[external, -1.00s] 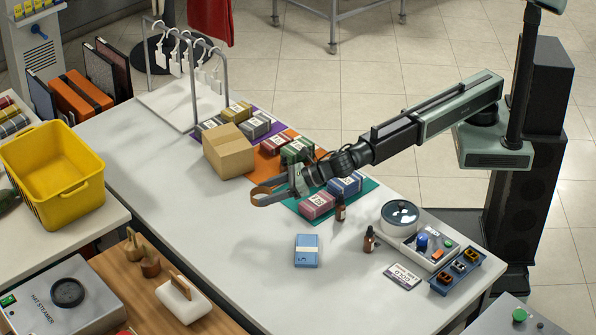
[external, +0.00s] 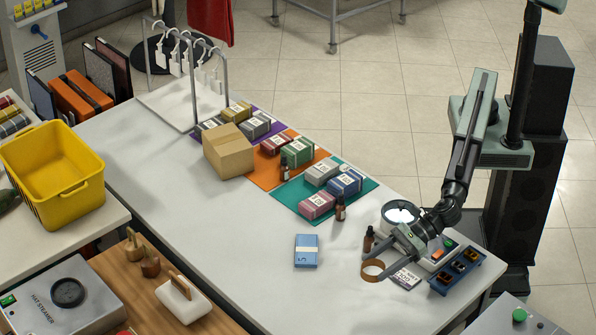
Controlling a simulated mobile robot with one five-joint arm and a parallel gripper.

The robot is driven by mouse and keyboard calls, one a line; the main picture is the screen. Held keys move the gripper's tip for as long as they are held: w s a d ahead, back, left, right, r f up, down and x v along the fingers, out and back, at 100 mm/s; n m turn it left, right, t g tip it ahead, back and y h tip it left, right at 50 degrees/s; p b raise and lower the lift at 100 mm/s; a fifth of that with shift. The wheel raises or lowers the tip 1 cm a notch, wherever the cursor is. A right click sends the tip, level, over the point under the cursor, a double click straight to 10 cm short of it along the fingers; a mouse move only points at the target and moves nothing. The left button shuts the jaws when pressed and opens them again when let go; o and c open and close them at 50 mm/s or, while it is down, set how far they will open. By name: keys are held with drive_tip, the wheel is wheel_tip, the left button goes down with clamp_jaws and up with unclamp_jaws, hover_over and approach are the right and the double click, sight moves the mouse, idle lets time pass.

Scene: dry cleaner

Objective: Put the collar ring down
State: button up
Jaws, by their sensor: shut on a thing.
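The collar ring (external: 371,278) is a brown open band. My gripper (external: 390,258) is shut on its right side, near the front right part of the white counter (external: 270,222). The ring lies left of the white label card (external: 408,283), which my gripper partly covers. I cannot tell whether the ring touches the counter or is held just above it.
A brown bottle (external: 368,241) stands close behind the ring. A blue packet (external: 306,251) lies to the left, with bare counter between. A device with a round dish (external: 399,213) and a blue tray (external: 436,288) are at right. Boxes on coloured mats (external: 262,180) lie farther back.

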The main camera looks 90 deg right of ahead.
sight(375, 296)
wheel_tip(375, 296, down, 10)
drive_tip(key=b, duration=1)
drive_tip(key=shift+f, duration=0.2)
drive_tip(key=shift+r, duration=0.2)
drive_tip(key=shift+f, duration=0.15)
drive_tip(key=o, duration=1.3)
drive_tip(key=shift+r, duration=0.25)
drive_tip(key=p+v, duration=0.4)
drive_tip(key=v, duration=0.8)
drive_tip(key=shift+p, duration=0.35)
